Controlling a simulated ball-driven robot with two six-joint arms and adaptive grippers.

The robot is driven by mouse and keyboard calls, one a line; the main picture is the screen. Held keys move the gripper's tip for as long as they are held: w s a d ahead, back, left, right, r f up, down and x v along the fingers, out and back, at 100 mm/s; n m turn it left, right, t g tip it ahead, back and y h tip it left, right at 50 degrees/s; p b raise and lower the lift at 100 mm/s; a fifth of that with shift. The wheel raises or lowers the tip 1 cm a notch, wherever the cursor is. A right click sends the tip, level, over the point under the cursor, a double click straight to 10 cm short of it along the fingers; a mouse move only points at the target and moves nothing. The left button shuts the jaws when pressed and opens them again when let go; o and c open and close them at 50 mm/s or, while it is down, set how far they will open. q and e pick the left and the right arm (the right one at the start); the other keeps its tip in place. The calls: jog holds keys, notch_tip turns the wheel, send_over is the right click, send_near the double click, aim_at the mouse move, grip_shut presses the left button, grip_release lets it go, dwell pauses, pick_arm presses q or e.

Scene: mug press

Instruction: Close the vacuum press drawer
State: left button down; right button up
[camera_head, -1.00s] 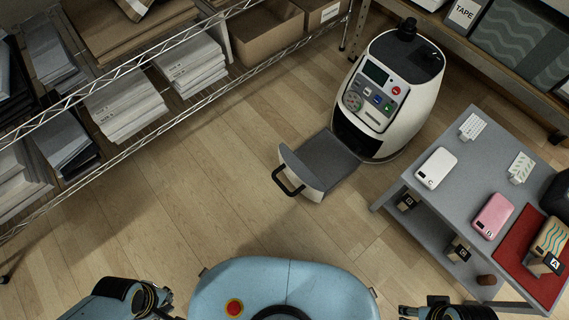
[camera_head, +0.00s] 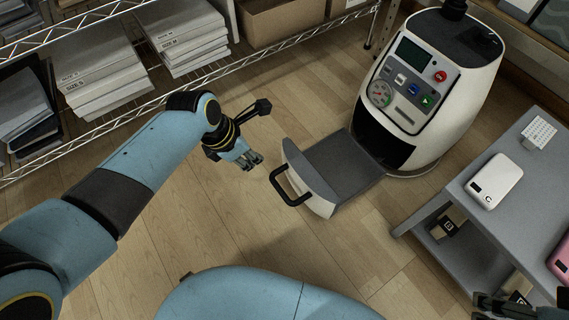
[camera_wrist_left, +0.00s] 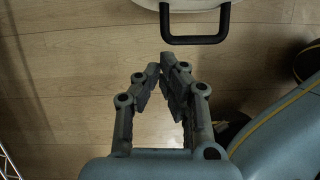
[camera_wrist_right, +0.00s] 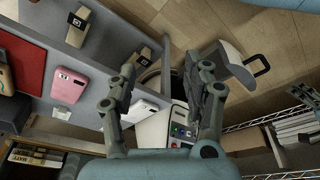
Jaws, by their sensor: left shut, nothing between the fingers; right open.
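The vacuum press (camera_head: 432,85) is a white rounded machine with a control panel, standing on the floor. Its grey drawer (camera_head: 341,165) is pulled out toward the lower left, with a black handle (camera_head: 287,188) on its pale front. My left gripper (camera_head: 254,162) is shut and empty, just left of the drawer front and apart from it. In the left wrist view the handle (camera_wrist_left: 196,39) lies ahead of the shut fingertips (camera_wrist_left: 165,62). My right gripper (camera_wrist_right: 163,88) is open and empty; the drawer (camera_wrist_right: 230,68) shows beyond its fingers.
A grey side table (camera_head: 517,207) at the right carries a white phone case (camera_head: 495,181) and a pink one (camera_head: 562,257). Wire shelving (camera_head: 130,106) with stacks of packs runs along the upper left. The wooden floor left of and below the drawer is clear.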

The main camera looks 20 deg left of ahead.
pick_arm(q)
jog(key=b+x, duration=0.2)
jog(key=x, duration=0.1)
jog(key=d+b+x, duration=0.1)
jog(key=b+x, duration=0.1)
jog(key=x, duration=0.1)
jog(key=w+b+x, duration=0.1)
jog(key=b+x, duration=0.1)
jog(key=x, duration=0.1)
jog(key=shift+d+r, duration=0.2)
jog(key=shift+r, duration=0.2)
jog(key=shift+w+d+r+b, duration=0.1)
jog(key=shift+w+d+b, duration=0.4)
jog(key=shift+w, duration=0.15)
pick_arm(e)
notch_tip(320, 180, down, 7)
jog(key=w+a+t, duration=0.1)
jog(key=w+t, duration=0.1)
jog(key=t, duration=0.6)
jog(key=shift+y, duration=0.3)
jog(key=shift+w, duration=0.15)
